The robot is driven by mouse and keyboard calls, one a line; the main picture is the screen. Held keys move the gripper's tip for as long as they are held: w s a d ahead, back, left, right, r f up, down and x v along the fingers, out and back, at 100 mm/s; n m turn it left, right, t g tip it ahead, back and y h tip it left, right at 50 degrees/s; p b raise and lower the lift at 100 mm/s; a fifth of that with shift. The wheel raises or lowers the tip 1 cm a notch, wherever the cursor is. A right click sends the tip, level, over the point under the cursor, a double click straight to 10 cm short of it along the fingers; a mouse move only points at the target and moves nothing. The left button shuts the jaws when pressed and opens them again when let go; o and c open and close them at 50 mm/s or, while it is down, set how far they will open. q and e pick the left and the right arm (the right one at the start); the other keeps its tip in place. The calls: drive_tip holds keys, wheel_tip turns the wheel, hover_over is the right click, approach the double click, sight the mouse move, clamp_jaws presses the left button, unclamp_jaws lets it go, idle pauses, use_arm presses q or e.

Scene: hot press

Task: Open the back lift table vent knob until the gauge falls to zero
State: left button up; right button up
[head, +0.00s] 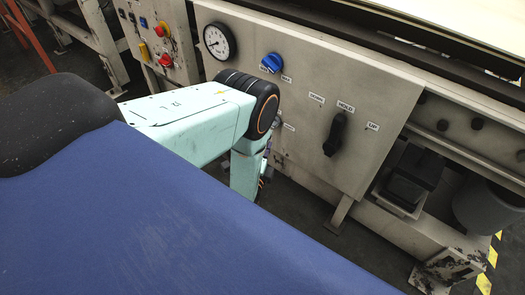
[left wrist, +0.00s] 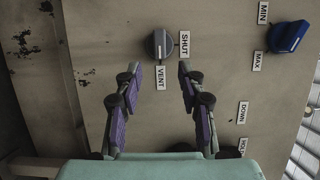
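The vent knob (left wrist: 159,44) is a round grey knob on the beige panel in the left wrist view. A SHUT label (left wrist: 184,44) is to its right and a VENT label (left wrist: 160,77) is below it. Its exact pointer setting is hard to tell. My left gripper (left wrist: 158,70) is open, with its two purple-padded fingers apart and the knob between and just beyond their tips, not visibly touched. In the head view my left arm mostly hides the knob and gripper. The round white gauge (head: 217,41) is at the panel's upper left; its reading is too small to tell. My right gripper is not seen.
A blue MIN/MAX knob (head: 272,62) is right of the gauge. A neighbouring panel carries red and yellow controls (head: 165,60). The panel (head: 310,70) around the vent knob is flat.

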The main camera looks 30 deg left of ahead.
use_arm(q)
drive_tip(key=v, duration=0.5)
drive_tip(key=shift+s, duration=0.15)
idle(0.3)
